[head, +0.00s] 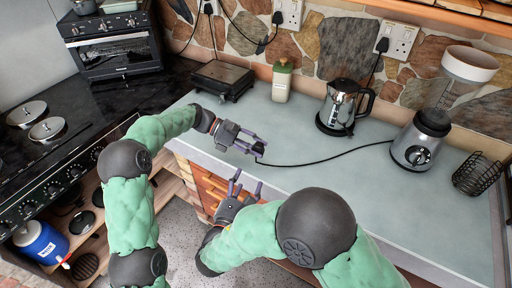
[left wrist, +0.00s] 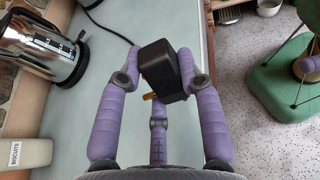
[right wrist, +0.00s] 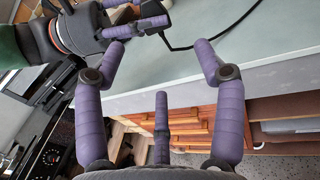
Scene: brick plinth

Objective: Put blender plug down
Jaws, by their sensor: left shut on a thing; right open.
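My left gripper (head: 255,146) is shut on the black blender plug (head: 259,149) above the counter's front part. In the left wrist view the plug (left wrist: 163,70) sits between the purple fingers, with an orange-brown pin showing at its lower edge. Its black cord (head: 325,160) runs right to the blender base (head: 418,143), which stands on the counter with a black collar on top. I cannot tell whether the plug touches the counter. My right gripper (head: 245,185) is open and empty at the counter's front edge, below the left one. In the right wrist view the left gripper shows at the top.
The pale counter (head: 400,215) is clear in front. A kettle (head: 343,106), a biscuits tin (head: 282,80) and a black-lidded appliance (head: 222,79) stand along the back. A wire basket (head: 478,174) is at right. Wall sockets (head: 397,40) hold other plugs. The stove (head: 60,150) is at left.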

